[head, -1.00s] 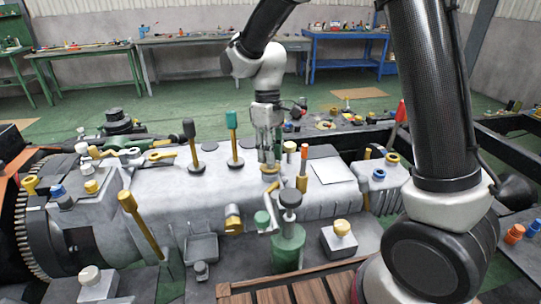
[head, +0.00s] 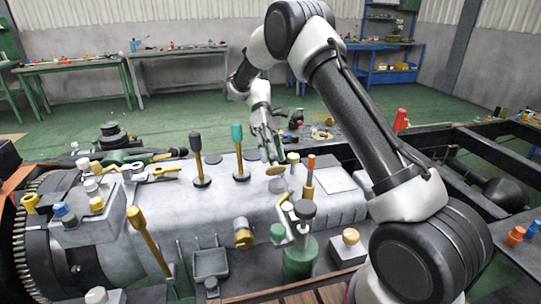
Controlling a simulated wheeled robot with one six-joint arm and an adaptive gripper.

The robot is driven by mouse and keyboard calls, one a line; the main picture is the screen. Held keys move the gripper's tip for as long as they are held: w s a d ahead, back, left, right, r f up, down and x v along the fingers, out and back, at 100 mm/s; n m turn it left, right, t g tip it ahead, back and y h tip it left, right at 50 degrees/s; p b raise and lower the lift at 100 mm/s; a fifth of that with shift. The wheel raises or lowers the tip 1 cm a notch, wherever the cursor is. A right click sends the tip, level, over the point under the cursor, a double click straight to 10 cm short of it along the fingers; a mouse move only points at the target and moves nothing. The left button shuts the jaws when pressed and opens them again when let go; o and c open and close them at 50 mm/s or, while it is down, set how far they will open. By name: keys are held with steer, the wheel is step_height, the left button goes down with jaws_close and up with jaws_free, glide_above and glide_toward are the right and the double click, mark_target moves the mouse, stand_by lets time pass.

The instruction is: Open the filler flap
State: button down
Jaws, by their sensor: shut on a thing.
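The filler flap (head: 276,170) is a small gold-brown disc on top of the long grey housing (head: 225,208), near the middle of the head view. It looks tilted up at an angle, with a pale round spot of the housing showing just below it; how far it is open is hard to tell at this size. My gripper (head: 271,158) comes down on it from above and behind, leaning, and is shut on the flap's edge. The fingertips are small, and the exact contact is partly hidden.
A black-topped lever (head: 197,160) and a green-topped lever (head: 238,151) stand left of my gripper. A white sheet (head: 336,181) lies right of the post.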

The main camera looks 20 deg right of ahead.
steer(key=shift+w+f+g, duration=0.15)
steer(key=shift+w+g, duration=0.1)
steer(key=shift+g, duration=0.15)
stand_by(0.3)
steer(key=c, duration=1.2)
jaws_free()
